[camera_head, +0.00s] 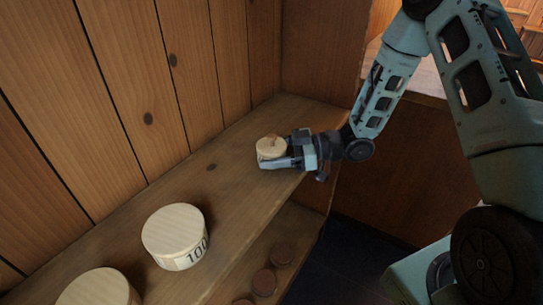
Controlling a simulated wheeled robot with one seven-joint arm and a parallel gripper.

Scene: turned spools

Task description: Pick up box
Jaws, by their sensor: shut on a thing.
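A small round pale-wood box (271,147) is at the far part of the wooden shelf (225,165). My gripper (276,153) reaches in from the right and is shut on this box, with a finger along its near side. Part of the box is hidden behind the fingers. I cannot tell whether the box touches the shelf or is slightly above it.
A larger round wooden box marked "100" (175,232) stands on the same shelf, nearer. Another round box (98,290) is cut off at the bottom left. Several dark round pieces (264,282) lie on a lower shelf. A plank wall (130,90) bounds the left.

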